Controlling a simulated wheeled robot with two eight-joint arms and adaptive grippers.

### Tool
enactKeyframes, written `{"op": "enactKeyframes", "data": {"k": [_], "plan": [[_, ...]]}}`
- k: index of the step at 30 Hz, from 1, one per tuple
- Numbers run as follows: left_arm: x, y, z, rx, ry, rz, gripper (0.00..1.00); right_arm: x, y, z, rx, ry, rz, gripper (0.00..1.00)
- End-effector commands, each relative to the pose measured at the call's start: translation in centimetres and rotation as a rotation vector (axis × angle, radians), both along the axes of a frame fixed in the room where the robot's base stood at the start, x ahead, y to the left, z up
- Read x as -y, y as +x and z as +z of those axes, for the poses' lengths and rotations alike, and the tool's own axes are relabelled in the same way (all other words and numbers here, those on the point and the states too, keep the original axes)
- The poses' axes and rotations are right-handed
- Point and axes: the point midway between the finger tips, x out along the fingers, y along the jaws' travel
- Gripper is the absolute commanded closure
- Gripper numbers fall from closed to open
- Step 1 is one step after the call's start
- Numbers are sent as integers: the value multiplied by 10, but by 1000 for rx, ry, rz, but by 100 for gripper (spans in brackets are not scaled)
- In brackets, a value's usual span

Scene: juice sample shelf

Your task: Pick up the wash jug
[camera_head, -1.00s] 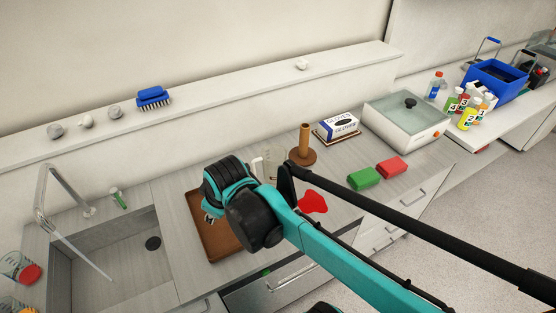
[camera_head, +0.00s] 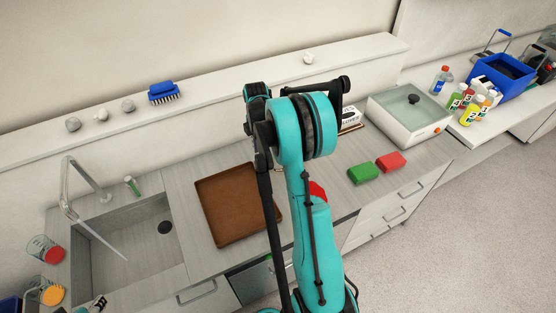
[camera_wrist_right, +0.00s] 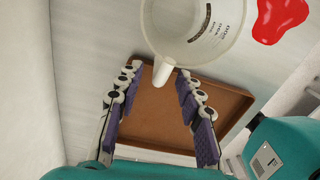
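The wash jug (camera_wrist_right: 200,25) is a translucent, pale vessel with dark scale markings, at the top of the right wrist view. Its handle (camera_wrist_right: 164,72) points toward my right gripper (camera_wrist_right: 156,82), which is open. The handle's end is between the fingertips or just beyond them; I cannot tell if they touch. In the head view my right arm hides the jug and the right gripper. A small teal and black part at the bottom left of the head view appears to be my left gripper (camera_head: 95,304); its fingers are not clear.
A brown tray (camera_head: 211,228) lies on the counter beside the sink (camera_head: 125,250). A red piece (camera_wrist_right: 282,18) is close to the jug. Green (camera_head: 363,173) and red (camera_head: 391,161) blocks and a lidded bath (camera_head: 413,127) stand to the right. A blue brush (camera_head: 163,93) is on the ledge.

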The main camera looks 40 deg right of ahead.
Motion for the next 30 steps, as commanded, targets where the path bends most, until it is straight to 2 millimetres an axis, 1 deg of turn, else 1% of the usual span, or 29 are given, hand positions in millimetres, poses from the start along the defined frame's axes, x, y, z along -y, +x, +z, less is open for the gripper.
{"op": "enactKeyframes", "data": {"k": [1, 7, 9, 13, 19, 20, 21, 23, 24, 30], "plan": [[0, 0, -2, 0, 0, 0, 60, -1, 0, -7, 0, 0, 0, 63], [0, 0, -8, 0, 0, 0, 60, -8, 2, -37, 1, 0, -1, 63], [0, 0, -10, 0, 0, 0, 60, -7, 2, -46, 1, -1, -2, 63], [0, 0, -10, 0, 0, 0, 60, -7, 1, -55, 2, -1, -2, 63], [0, 0, -10, 0, 0, 0, 60, -7, 1, -54, 2, -1, -2, 63], [0, 0, -10, 0, 0, 0, 60, -7, 1, -54, 2, -1, -2, 68], [0, 0, -10, 0, 0, 0, 60, -7, 1, -54, 2, -1, -2, 79], [0, 0, -10, 0, 0, 0, 60, -7, 2, -54, 2, -1, -2, 95], [0, 0, -10, 0, 0, 0, 60, -7, 2, -54, 2, -1, -2, 100], [0, 0, -10, 0, 0, 0, 60, -7, 2, -54, 2, -1, -2, 100]]}}
